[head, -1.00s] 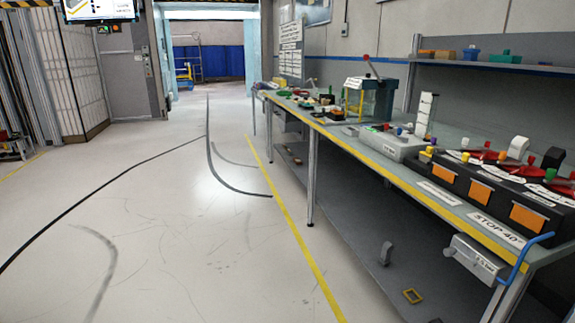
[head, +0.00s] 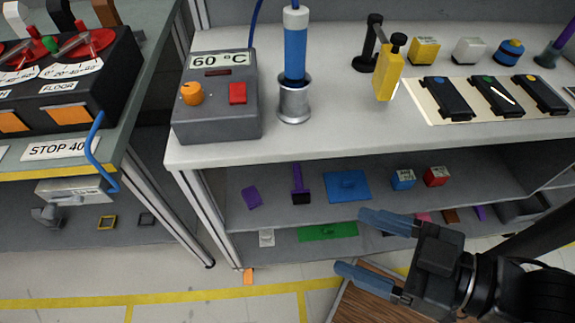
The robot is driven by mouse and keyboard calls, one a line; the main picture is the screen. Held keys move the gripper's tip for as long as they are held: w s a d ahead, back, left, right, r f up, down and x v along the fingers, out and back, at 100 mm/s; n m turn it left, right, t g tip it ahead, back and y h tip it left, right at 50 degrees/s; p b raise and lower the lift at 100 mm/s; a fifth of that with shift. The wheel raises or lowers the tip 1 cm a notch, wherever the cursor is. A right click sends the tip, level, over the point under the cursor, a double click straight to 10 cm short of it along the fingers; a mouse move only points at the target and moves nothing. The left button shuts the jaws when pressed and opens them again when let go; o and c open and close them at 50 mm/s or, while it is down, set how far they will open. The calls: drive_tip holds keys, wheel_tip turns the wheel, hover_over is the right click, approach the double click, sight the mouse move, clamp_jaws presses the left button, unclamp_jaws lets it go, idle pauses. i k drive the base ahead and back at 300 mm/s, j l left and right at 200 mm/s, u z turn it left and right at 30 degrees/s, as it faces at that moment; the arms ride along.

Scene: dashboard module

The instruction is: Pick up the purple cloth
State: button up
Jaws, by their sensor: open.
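A small flat purple piece (head: 251,197), which looks like the purple cloth, lies toward the left end of the shelf under the near workbench. A purple-handled tool (head: 299,186) stands to its right, and another purple item (head: 480,212) shows partly behind my arm. My gripper (head: 352,241) reaches in from the lower right with two blue fingers spread apart and nothing between them. Its fingertips point left, in the picture to the right of and below the purple piece, and clearly apart from it.
A green strip (head: 328,231) lies lower down. The workbench (head: 330,140) overhangs the shelf; its left leg (head: 207,215) stands near the purple piece. An orange piece (head: 249,276) is on the floor.

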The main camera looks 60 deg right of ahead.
sight(252, 199)
drive_tip(key=z, duration=0.3)
drive_tip(key=k+j, duration=0.2)
drive_tip(key=k, duration=0.25)
drive_tip(key=k+j, duration=0.25)
drive_tip(key=k, duration=0.25)
